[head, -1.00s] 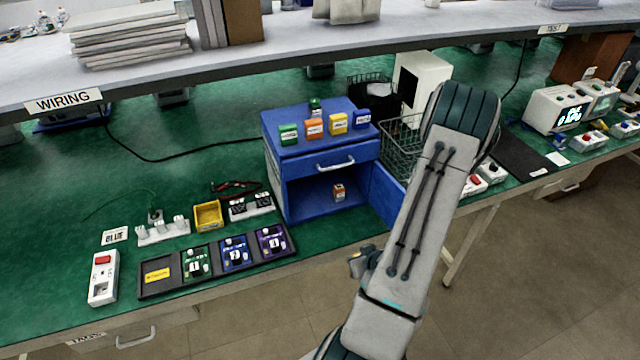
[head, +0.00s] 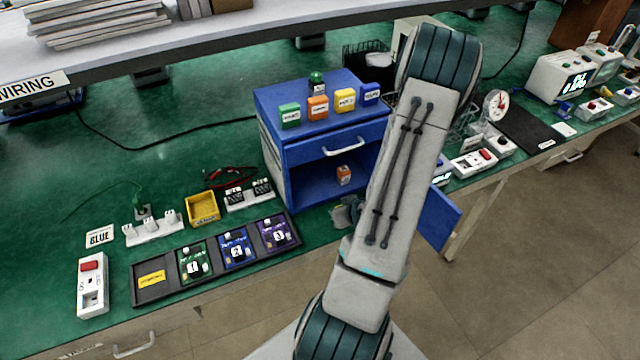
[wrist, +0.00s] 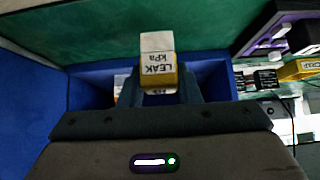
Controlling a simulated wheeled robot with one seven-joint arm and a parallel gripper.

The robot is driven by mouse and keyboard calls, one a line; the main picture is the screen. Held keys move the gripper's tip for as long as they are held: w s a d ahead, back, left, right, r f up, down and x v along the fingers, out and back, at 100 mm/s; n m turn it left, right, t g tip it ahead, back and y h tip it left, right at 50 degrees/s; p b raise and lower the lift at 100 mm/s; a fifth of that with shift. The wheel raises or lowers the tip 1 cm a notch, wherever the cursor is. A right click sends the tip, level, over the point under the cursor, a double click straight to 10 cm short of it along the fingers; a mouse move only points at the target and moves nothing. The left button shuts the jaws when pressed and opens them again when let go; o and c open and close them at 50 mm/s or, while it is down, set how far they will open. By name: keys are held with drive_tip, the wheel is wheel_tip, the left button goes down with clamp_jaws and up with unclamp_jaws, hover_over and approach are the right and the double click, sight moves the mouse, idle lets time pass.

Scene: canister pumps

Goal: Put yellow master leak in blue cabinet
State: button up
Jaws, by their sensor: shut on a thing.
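The yellow master leak (wrist: 158,75), a small yellow block with a white label reading "LEAK kPa", is between my gripper's fingers in the wrist view. My gripper (wrist: 158,90) is shut on it. In the head view my gripper (head: 346,212) shows at the front of the blue cabinet (head: 270,135), partly hidden by my arm; the leak itself is hidden there. The cabinet has a closed drawer above an open lower compartment. Its blue door (head: 440,217) stands open at the right. An orange-and-white block (head: 344,174) sits inside the compartment.
Green, orange, yellow and blue blocks (head: 317,106) stand on the cabinet top. A black tray (head: 165,295) with numbered modules lies left of the cabinet, in front of a yellow bin (head: 202,207). A wire basket (head: 365,58) stands behind. A shelf (head: 230,40) overhangs the bench.

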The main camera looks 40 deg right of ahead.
drive_tip(key=b, duration=0.1)
drive_tip(key=w+b, duration=0.1)
drive_tip(key=b, duration=0.1)
drive_tip(key=shift+w+d+f, duration=0.15)
drive_tip(key=shift+f, duration=0.15)
drive_tip(key=b, duration=0.2)
drive_tip(key=shift+w+b, duration=0.15)
drive_tip(key=shift+b, duration=0.15)
drive_tip(key=shift+w+b, duration=0.1)
drive_tip(key=shift+b, duration=0.45)
drive_tip(key=w, duration=0.2)
drive_tip(key=w+d, duration=0.1)
drive_tip(key=w, duration=0.4)
drive_tip(key=shift+w+d+r, duration=0.25)
drive_tip(key=shift+d+r, duration=0.05)
drive_tip(key=shift+d, duration=0.1)
drive_tip(key=w, duration=0.2)
drive_tip(key=w+d+b, duration=0.1)
drive_tip(key=w, duration=0.1)
drive_tip(key=shift+w, duration=0.25)
drive_tip(key=shift+s+f+b, duration=0.1)
drive_tip(key=shift+f+b, duration=0.2)
drive_tip(key=shift+f, duration=0.1)
drive_tip(key=shift+s+r, duration=0.1)
